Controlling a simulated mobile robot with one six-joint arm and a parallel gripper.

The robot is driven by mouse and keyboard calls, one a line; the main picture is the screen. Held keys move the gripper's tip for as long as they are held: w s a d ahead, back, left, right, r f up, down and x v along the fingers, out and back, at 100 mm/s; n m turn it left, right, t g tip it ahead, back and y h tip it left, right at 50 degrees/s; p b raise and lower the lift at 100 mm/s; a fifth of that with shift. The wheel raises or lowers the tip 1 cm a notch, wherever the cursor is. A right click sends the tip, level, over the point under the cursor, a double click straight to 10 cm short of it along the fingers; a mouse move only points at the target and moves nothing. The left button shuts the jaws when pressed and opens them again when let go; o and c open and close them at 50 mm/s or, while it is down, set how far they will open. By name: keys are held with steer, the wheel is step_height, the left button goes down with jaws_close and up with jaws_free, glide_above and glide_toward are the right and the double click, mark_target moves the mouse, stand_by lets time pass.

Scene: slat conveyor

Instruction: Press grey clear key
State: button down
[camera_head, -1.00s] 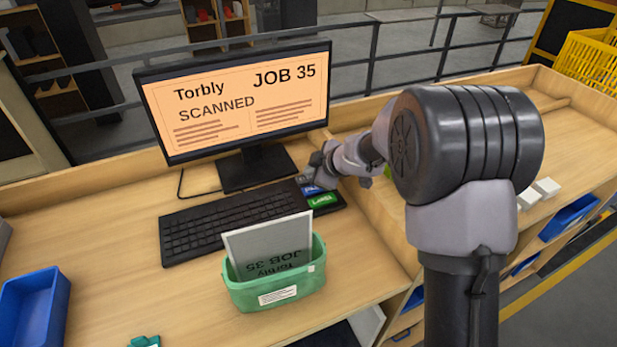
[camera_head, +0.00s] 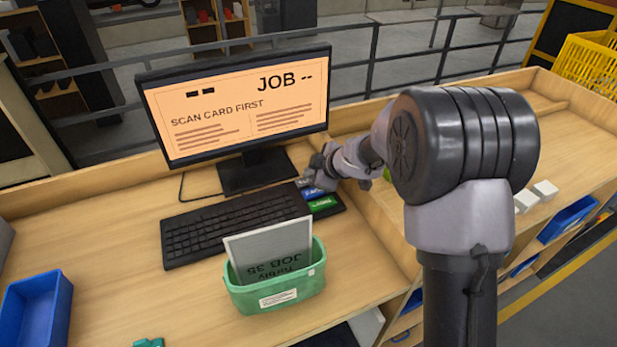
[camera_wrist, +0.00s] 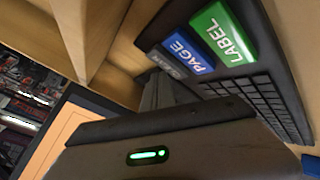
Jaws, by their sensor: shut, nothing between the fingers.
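The key pad (camera_head: 335,208) lies right of the keyboard, with a green LABEL key (camera_head: 320,204), a blue PAGE key and a grey key. In the wrist view the grey key (camera_wrist: 168,62) sits beyond the blue PAGE key (camera_wrist: 188,51) and green LABEL key (camera_wrist: 222,33), its lettering faint. My gripper (camera_head: 312,181) is shut and empty, its tips at the grey key's end of the pad. In the wrist view the fingers (camera_wrist: 156,88) reach close beside the grey key; I cannot tell whether they touch it. The monitor (camera_head: 238,108) reads "JOB --" and "SCAN CARD FIRST".
A blue bin (camera_head: 35,310) is at the left. A wooden ledge rises right of the pad. White blocks (camera_head: 545,190) lie farther right.

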steer(key=shift+r, duration=0.35)
step_height(320, 180, up, 5)
steer(key=p, duration=0.6)
steer(key=shift+r, duration=0.1)
stand_by(0.5)
